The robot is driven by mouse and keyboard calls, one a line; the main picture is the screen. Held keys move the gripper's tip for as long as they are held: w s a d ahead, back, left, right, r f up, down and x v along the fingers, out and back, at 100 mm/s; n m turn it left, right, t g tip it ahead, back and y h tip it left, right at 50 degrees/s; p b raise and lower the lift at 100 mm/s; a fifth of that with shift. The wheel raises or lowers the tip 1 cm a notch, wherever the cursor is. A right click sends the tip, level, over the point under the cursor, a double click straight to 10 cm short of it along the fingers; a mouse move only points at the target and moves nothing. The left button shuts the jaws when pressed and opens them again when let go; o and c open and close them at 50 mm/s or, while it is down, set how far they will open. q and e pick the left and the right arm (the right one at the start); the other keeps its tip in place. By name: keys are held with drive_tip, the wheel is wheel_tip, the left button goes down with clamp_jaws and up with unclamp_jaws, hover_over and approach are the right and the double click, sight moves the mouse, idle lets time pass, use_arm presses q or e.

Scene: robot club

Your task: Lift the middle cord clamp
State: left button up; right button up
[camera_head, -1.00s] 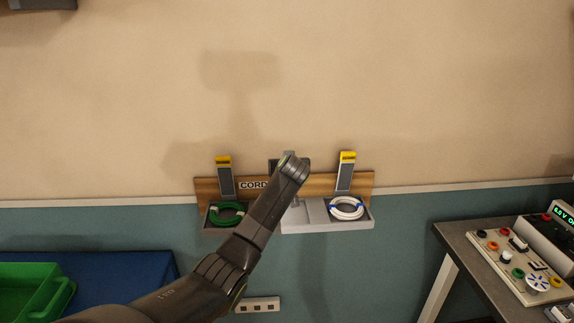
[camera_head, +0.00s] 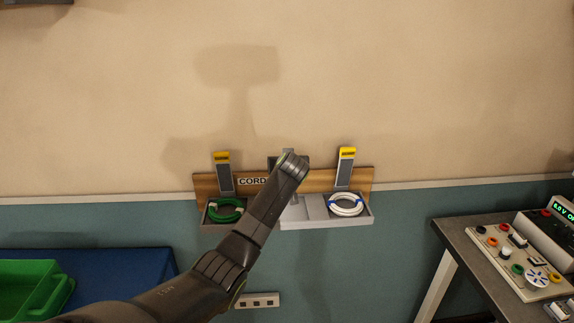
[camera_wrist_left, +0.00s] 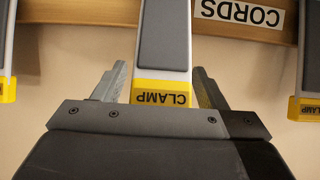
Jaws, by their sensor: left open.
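The middle cord clamp (camera_wrist_left: 163,45) is a grey lever with a white edge and a yellow end marked CLAMP. In the left wrist view it stands between the two open fingers of my left gripper (camera_wrist_left: 160,70), with a gap visible on the left side; contact on the right cannot be told. In the head view my left forearm hides most of the middle clamp and my gripper. Similar clamps stand on the left (camera_head: 224,176) and right (camera_head: 345,168) of the wooden cord rack (camera_head: 208,186). My right gripper is out of view.
Under the left clamp a tray holds a green cord coil (camera_head: 226,210); under the right one, a white coil (camera_head: 346,204). A CORDS label (camera_wrist_left: 240,12) sits beside the middle clamp. A bench with an electronics panel (camera_head: 520,262) stands at right, a green bin (camera_head: 30,288) at left.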

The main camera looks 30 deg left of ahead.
use_arm(q)
drive_tip(key=b+v, duration=0.4)
drive_tip(key=v, duration=1.3)
drive_tip(key=shift+b, duration=0.3)
drive_tip(key=shift+c, duration=0.2)
